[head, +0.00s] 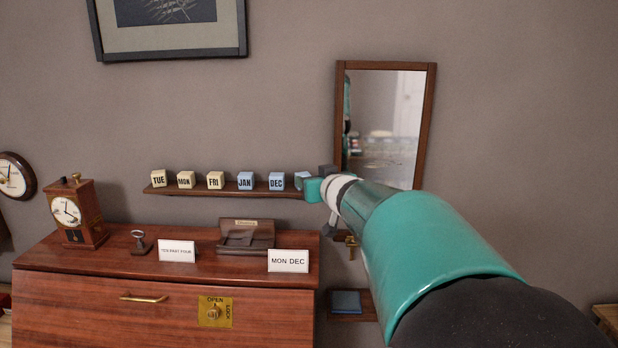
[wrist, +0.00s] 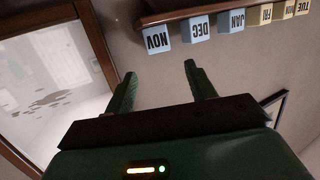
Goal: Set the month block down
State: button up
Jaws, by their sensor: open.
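The blue NOV block (wrist: 157,38) sits at the end of the wall shelf, beside the blue DEC block (wrist: 196,29) and JAN block (wrist: 231,22). In the head view the DEC block (head: 276,181) and JAN block (head: 245,181) stand upright, and the NOV block (head: 303,179) is partly hidden by my gripper. Cream TUE (head: 158,179), MON (head: 186,180) and FRI (head: 215,180) blocks stand to their left. My gripper (wrist: 158,72) is open and empty, with its fingers apart from the NOV block.
The narrow shelf (head: 190,190) hangs above a wooden desk (head: 95,264). A mirror (head: 386,125) is close to my gripper. The desk holds a clock (head: 72,213), a brown case (head: 246,238), a MON DEC card (head: 288,261) and another card (head: 177,251). A blue item (head: 346,302) lies on a lower ledge.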

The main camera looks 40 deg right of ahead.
jog(key=s+a+f+n+g+y, duration=0.1)
jog(key=s+a+f+g, duration=0.3)
jog(key=s+a, duration=0.9)
jog(key=s+a+f+n+g+y, duration=0.1)
jog(key=s+a+f+g+y, duration=0.2)
jog(key=s+a+f, duration=0.7)
jog(key=s+a+g, duration=0.2)
jog(key=a, duration=0.3)
jog(key=shift+s+a+f+n+g, duration=0.2)
jog(key=shift+s+f+n+g, duration=0.1)
jog(key=shift+s+f+n, duration=0.1)
